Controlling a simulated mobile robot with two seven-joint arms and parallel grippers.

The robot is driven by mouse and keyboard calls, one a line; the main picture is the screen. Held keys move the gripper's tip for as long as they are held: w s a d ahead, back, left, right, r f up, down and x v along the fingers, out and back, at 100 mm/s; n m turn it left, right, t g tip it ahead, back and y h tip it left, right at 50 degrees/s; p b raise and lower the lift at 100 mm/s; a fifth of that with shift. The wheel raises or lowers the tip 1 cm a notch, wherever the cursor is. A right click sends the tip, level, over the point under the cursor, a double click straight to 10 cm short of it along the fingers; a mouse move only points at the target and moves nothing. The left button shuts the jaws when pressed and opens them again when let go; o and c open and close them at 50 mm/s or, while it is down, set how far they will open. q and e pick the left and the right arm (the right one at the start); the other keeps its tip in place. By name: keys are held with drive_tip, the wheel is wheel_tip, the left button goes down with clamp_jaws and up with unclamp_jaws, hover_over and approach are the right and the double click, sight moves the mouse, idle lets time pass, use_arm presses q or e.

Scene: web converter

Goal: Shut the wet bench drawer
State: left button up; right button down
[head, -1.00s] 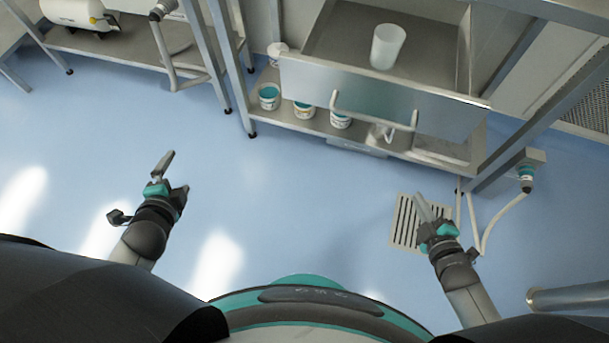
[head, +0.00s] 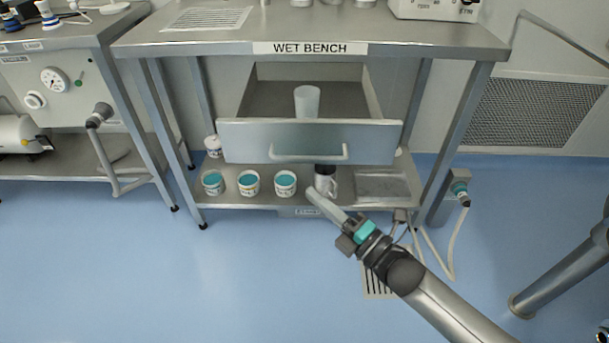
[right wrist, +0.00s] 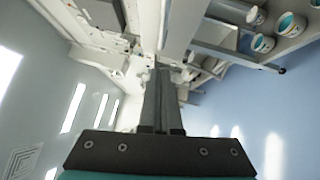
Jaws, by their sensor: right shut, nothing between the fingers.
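The wet bench drawer (head: 240,142) is pulled out below the bench top, under the "WET BENCH" label. A bar handle (head: 309,155) runs across its front. A translucent white cup (head: 307,101) stands inside the drawer. My right gripper (head: 316,193) is shut and empty, and in the picture it lies just below the handle, apart from it. Its closed fingers (right wrist: 160,100) also show in the right wrist view. My left gripper is out of the head view.
The lower shelf holds several tubs with teal contents (head: 249,183), a white mug-like container (head: 325,181) and a shallow tray (head: 383,187). A hose (head: 462,225) hangs at the right. The blue floor in front is mostly clear.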

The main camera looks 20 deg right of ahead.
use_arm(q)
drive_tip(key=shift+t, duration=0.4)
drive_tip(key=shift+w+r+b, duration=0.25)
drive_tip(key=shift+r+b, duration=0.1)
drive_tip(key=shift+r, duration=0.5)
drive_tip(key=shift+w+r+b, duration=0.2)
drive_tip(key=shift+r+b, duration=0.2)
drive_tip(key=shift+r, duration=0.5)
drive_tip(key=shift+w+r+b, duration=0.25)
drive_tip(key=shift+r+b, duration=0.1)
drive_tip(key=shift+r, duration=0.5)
use_arm(e)
drive_tip(key=w+r, duration=0.1)
drive_tip(key=w, duration=0.5)
drive_tip(key=shift+w+a, duration=0.35)
drive_tip(key=shift+w, duration=0.05)
drive_tip(key=shift+r, duration=0.1)
drive_tip(key=shift+w, duration=0.1)
